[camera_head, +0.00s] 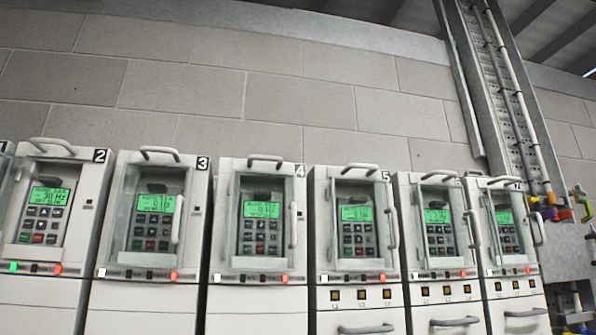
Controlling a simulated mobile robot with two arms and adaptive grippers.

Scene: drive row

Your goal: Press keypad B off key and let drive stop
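A row of pale drive cabinets stands along the wall, each with a green-lit keypad behind a door frame. The cabinet marked 2 (72,205) has its keypad (45,218) at the left. The cabinets marked 3 (152,222), 4 (259,225) and 5 (354,222) follow, with keypads (153,223), (261,225) and (357,228). The keys include small red and green ones. No letter B is readable, so I cannot tell which keypad is B. The display text is too small to read surely. Neither gripper shows.
Cabinet 2 has a green lamp (13,267) and a red lamp (58,269) lit. The others show white and red lamps. Curved door handles (178,220) stick out. A cable tray (505,95) runs up the wall at the right, near coloured pipe fittings (548,208).

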